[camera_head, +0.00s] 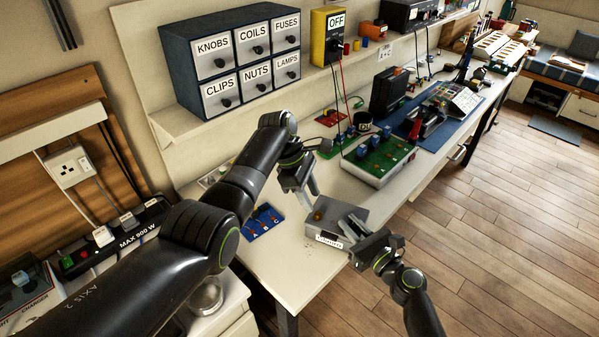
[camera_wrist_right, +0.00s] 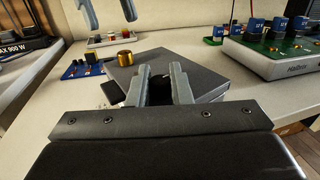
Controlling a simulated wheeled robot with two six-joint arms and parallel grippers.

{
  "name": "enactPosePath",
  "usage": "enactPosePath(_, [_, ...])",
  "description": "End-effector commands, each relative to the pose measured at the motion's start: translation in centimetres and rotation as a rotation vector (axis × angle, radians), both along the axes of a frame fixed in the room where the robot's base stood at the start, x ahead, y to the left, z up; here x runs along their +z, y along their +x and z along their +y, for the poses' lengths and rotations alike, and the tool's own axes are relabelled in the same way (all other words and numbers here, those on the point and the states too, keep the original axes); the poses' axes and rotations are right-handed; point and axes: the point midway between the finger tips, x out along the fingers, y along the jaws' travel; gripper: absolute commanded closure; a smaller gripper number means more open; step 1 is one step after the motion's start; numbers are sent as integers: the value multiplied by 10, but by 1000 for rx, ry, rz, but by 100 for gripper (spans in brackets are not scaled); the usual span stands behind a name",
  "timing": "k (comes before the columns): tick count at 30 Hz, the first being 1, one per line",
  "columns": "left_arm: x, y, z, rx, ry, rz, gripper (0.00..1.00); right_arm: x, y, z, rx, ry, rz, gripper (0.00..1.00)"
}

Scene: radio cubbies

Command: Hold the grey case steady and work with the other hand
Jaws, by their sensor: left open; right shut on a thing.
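The grey case (camera_head: 335,222) lies flat on the bench near its front edge, with a label on its front side and a small brass knob (camera_head: 318,215) on its top. In the right wrist view the grey case (camera_wrist_right: 190,68) and the brass knob (camera_wrist_right: 125,58) show close up. My right gripper (camera_head: 358,235) is shut on the case's near right edge, its fingers (camera_wrist_right: 160,84) on either side of that edge. My left gripper (camera_head: 310,188) is open and empty, above the bench just behind and left of the case; its fingertips also show in the right wrist view (camera_wrist_right: 88,12).
A green circuit board in a pale housing (camera_head: 378,160) stands behind right. A labelled drawer cabinet (camera_head: 232,60) sits on the shelf above. Bare bench lies in front of the blue tray.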

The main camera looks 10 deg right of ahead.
Motion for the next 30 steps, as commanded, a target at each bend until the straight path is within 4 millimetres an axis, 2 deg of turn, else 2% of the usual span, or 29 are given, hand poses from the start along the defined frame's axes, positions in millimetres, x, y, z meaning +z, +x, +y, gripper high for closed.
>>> enactPosePath(6, [42,8,15,0,0,-3,60,-1,0,0,0,-1,1,100])
enactPosePath(12, [62,11,23,0,0,0,60,-1,0,0,0,-1,1,100])
enactPosePath(25, [66,12,25,1,-3,1,59,0,0,0,0,-1,1,100])
enactPosePath(30, [54,12,29,46,-71,14,59,-1,0,0,0,-1,1,100])
